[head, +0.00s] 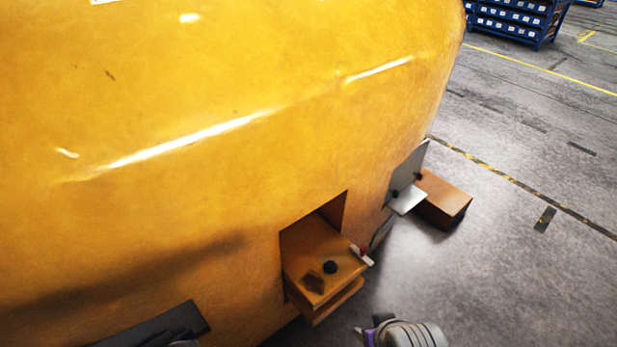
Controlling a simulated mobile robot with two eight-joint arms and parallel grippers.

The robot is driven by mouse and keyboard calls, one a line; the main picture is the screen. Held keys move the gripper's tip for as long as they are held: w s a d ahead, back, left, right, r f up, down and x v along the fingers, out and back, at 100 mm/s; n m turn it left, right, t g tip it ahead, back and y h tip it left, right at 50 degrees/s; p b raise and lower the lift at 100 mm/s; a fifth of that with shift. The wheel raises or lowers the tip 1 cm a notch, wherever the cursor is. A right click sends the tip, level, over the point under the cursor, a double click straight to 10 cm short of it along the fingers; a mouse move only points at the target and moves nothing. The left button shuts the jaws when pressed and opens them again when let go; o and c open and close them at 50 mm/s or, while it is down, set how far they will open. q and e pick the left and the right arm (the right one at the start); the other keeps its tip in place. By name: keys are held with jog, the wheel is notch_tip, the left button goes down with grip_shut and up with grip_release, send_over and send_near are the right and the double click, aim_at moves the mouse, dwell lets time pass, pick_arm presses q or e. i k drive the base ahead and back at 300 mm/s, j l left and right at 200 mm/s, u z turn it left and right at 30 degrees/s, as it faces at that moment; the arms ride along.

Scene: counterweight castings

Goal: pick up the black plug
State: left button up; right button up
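The black plug (330,267) looks like a small dark round knob. It sits on top of an orange-brown ledge (311,303) that juts from a square recess in the large yellow casting (200,190). Nothing touches the plug. A grey rounded part of my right arm with a purple band shows at the bottom edge, below and right of the ledge and apart from it. I see no fingertips of either gripper.
A brown block (322,282) and a small red-and-white piece (362,254) are on the ledge beside the plug. A grey bracket (407,198) and a brown box (444,199) stand to the right. Open grey floor (520,270) lies right; a blue rack (515,20) is far back.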

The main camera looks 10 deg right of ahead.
aim_at(330, 267)
jog(key=i+l+u, duration=0.2)
jog(key=l+u, duration=0.25)
jog(key=i+l+u, duration=0.15)
jog(key=u, duration=0.25)
jog(key=l, duration=0.1)
